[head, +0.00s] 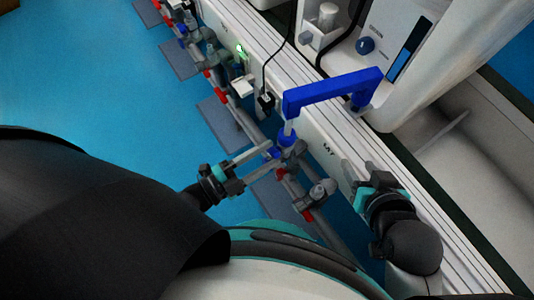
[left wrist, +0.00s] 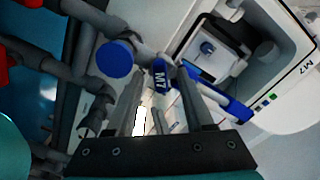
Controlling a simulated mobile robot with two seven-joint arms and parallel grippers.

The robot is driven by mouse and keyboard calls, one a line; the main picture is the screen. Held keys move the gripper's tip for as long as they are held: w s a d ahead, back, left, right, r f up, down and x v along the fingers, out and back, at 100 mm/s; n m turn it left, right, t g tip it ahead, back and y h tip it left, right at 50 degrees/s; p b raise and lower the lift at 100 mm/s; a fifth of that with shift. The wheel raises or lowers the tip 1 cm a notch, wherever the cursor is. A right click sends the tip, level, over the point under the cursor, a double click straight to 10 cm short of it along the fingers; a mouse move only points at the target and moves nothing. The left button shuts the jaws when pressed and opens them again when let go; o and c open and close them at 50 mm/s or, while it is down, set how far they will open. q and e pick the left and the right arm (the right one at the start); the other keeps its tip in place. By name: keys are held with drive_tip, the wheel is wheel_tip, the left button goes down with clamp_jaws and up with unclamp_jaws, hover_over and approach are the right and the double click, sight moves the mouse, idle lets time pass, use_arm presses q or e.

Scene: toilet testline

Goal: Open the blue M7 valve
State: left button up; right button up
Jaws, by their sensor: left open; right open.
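In the head view, the blue M7 valve (head: 287,138) sits on the grey pipework below a large blue angled bar (head: 330,91). My left gripper (head: 275,158) is open, its two fingers pointing at the pipe just beside the valve. In the left wrist view, a blue part marked M7 (left wrist: 163,78) shows beyond and between the open fingertips (left wrist: 160,92). A round blue cap (left wrist: 115,58) lies left of it, close to the left finger's tip. I cannot tell whether the fingers touch anything. My right gripper (head: 366,172) is open and empty over the white rail, right of the valve.
The white toilet unit (head: 430,60) stands at the right behind the rail (head: 310,110). More grey pipes with red sleeves (head: 218,88) run toward the upper left. A black cable (head: 268,75) hangs to the rail. The blue floor (head: 100,90) at left is mostly clear.

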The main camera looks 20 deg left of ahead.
use_arm(q)
drive_tip(key=shift+w+d, duration=0.2)
drive_tip(key=shift+w, duration=0.1)
clamp_jaws()
idle(0.5)
